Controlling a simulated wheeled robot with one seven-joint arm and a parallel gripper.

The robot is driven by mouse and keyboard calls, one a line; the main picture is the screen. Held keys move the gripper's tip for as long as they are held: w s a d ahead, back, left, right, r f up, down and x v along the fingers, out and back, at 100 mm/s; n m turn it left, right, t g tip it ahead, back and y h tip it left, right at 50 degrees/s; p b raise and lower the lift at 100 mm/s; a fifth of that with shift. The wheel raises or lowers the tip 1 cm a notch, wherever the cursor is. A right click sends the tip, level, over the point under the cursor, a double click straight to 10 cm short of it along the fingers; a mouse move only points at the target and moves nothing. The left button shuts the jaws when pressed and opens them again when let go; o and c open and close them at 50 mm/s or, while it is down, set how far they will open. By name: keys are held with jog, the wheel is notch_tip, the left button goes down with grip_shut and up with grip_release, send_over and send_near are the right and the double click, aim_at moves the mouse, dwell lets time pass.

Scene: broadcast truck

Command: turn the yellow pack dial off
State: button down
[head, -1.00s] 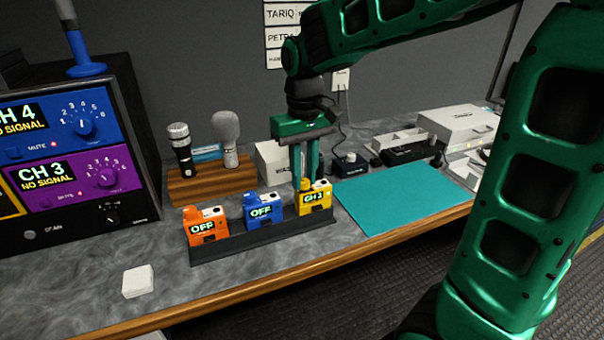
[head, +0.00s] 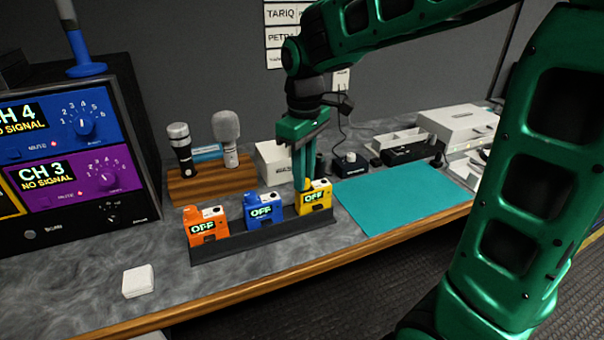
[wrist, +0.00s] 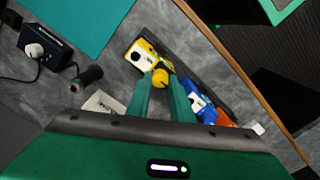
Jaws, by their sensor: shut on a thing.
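The yellow pack (head: 317,203) stands at the right end of a dark rack (head: 262,241), and its screen now reads OFF. It also shows in the wrist view (wrist: 141,52). Its yellow dial (wrist: 160,80) sits between my fingertips in the wrist view. My gripper (head: 303,184) comes down from above and is shut on this dial, with the hand turned at an angle. The blue pack (head: 264,213) and the orange pack (head: 207,229) stand to the left in the same rack, and both screens read OFF.
A teal mat (head: 405,199) lies right of the rack. Behind are a wooden stand (head: 211,186) with microphones and a white box (head: 272,163). A receiver stack (head: 75,150) stands at left. A small white case (head: 138,281) lies near the front edge.

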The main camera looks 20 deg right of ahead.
dwell(0.3)
jog(key=c, duration=1.6)
grip_release()
jog(key=shift+o, duration=0.2)
notch_tip(320, 180, up, 11)
jog(key=shift+f, duration=0.15)
